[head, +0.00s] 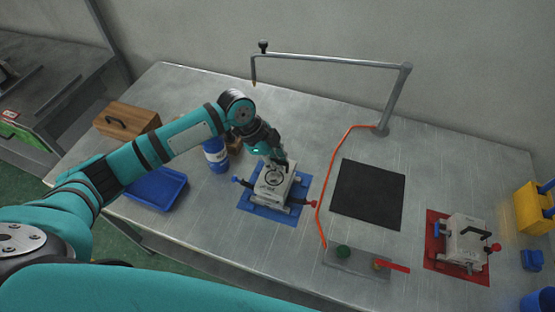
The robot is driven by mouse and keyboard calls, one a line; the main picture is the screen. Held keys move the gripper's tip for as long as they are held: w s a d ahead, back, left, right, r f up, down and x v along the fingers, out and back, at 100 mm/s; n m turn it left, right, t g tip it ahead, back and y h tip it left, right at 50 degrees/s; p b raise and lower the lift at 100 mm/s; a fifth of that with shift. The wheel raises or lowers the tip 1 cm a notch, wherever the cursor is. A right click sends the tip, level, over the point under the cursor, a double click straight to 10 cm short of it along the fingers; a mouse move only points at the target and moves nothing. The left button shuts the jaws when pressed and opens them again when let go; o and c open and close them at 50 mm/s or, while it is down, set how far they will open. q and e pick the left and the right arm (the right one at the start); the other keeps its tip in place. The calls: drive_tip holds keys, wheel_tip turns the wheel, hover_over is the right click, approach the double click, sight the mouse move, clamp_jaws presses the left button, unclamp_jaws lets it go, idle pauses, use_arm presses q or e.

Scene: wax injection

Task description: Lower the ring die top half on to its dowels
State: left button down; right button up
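A pale grey die block (270,188) with a dark ring shape on its face sits over the blue mat (249,206). Dark blue and red knobs stick out at its sides. I cannot tell whether its top half is seated on the dowels or slightly above them. My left gripper (280,161) reaches down from above to the block's far upper edge, and its fingertips are at or very near it. The fingers are small and dark, so their grip on the block or a handle is unclear. The dowels are hidden. My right gripper is out of view.
A second die (462,240) with a black handle stands on a red mat (437,256). A black mat (368,194), an orange hose (325,194) and a grey plate (343,264) lie between. Left are a blue tray (178,205), blue tin (215,156) and wooden box (127,118).

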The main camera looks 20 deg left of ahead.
use_arm(q)
drive_tip(key=shift+r, duration=0.1)
drive_tip(key=shift+d, duration=0.1)
idle(0.6)
drive_tip(key=shift+f+b, duration=0.45)
drive_tip(key=shift+f, duration=0.75)
drive_tip(key=c, duration=1.4)
unclamp_jaws()
drive_tip(key=shift+s+f, duration=0.1)
drive_tip(key=v, duration=1.2)
